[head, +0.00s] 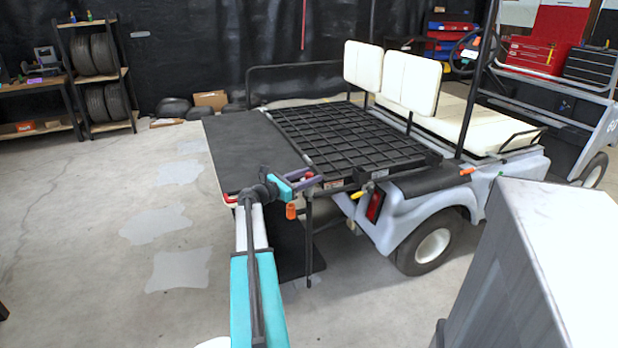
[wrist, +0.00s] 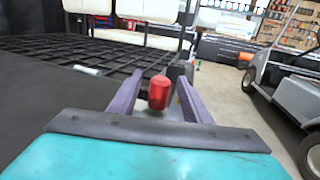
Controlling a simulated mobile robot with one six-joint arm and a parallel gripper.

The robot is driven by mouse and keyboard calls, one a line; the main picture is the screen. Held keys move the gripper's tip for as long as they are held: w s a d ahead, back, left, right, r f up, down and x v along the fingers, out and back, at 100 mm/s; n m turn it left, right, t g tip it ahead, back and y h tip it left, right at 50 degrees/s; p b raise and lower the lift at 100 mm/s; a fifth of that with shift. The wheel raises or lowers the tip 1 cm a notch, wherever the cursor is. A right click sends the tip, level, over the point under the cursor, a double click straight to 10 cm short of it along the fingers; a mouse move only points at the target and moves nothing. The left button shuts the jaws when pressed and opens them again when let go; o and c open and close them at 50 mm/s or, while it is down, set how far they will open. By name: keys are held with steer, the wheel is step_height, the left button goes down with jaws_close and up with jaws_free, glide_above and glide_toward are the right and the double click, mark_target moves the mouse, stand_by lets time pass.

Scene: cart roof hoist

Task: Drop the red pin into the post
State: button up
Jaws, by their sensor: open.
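My gripper (head: 312,180) is at the rear corner of the cart bed, with purple fingers open. The wrist view shows a red pin's rounded head (wrist: 158,92) between my open gripper fingers (wrist: 158,97), with gaps at its sides. The pin looks upright, and only a small red spot (head: 309,175) of it shows in the head view. A dark upright post (head: 309,245) stands below my gripper at the bed's corner. The pin's lower part is hidden, so I cannot tell how deep it sits in the post.
The cart's black grid bed (head: 350,135) and dark tailgate panel (head: 245,150) lie beside my gripper. The rear fender (head: 415,210) is to the right. A grey metal box (head: 530,270) fills the right foreground. Open concrete floor lies to the left.

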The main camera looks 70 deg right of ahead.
steer(key=v, duration=1.3)
steer(key=shift+w+a+p, duration=0.2)
steer(key=shift+a+p, duration=0.1)
steer(key=shift+p, duration=0.1)
stand_by(0.4)
